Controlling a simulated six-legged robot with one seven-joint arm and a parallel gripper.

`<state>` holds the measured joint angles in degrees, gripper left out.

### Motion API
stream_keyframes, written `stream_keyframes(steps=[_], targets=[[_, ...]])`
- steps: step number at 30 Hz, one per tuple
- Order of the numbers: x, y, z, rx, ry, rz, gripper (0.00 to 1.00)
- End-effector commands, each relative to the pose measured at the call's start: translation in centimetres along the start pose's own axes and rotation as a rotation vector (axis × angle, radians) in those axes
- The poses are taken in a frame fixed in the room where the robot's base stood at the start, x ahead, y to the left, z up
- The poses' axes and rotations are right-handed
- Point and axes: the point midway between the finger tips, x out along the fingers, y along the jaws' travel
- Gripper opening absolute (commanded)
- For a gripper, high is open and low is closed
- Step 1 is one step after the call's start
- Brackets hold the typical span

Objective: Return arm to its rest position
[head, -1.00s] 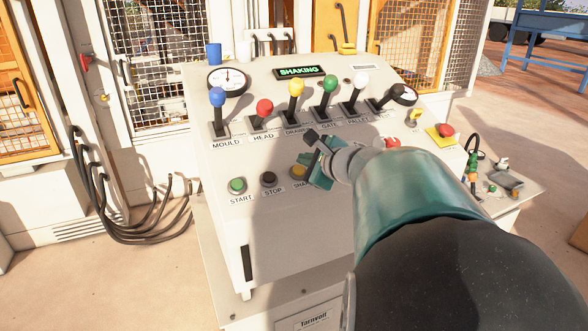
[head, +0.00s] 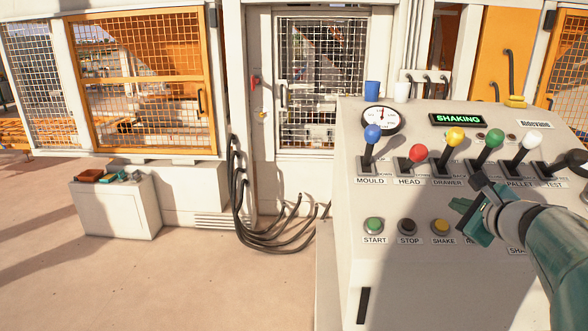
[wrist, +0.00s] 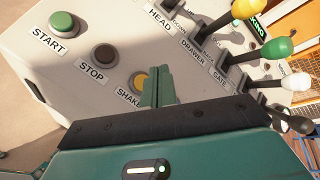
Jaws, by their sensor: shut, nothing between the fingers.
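My gripper (head: 466,212) is in front of the sloped control console (head: 400,268), to the right of the yellow SHAKE button (head: 441,227). In the wrist view its green fingers (wrist: 158,86) are together and empty, beside the SHAKE button (wrist: 139,80). I cannot tell the exact gap to the panel. My arm (head: 550,240) reaches in from the right edge. The display (head: 458,119) reads SHAKING in green.
Levers with blue (head: 373,132), red, yellow, green and white knobs stand just above my gripper. Green START (head: 374,225) and black STOP (head: 408,227) buttons lie left. Black cables (head: 262,232) hang beside the console. The floor at left is open.

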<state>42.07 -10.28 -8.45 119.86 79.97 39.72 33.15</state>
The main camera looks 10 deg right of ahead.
Motion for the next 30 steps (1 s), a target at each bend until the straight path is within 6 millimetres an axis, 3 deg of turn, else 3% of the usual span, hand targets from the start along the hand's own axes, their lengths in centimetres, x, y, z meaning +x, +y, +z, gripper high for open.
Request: stream_keyframes(steps=[5,10,15,18,22,27,30], targets=[[0.1,3.1,2.9,-0.139,-0.035,0.084,0.00],[-0.9,11.0,8.5,-0.513,-0.127,0.280,0.00],[-4.1,20.1,12.3,-1.006,-0.256,0.485,0.00],[-6.6,24.6,13.1,-1.311,-0.334,0.583,0.00],[-9.9,29.0,12.7,-1.707,-0.425,0.682,0.00],[-12.7,31.6,11.3,-2.096,-0.492,0.752,0.00],[-13.3,32.0,10.8,-2.205,-0.503,0.767,0.00]])
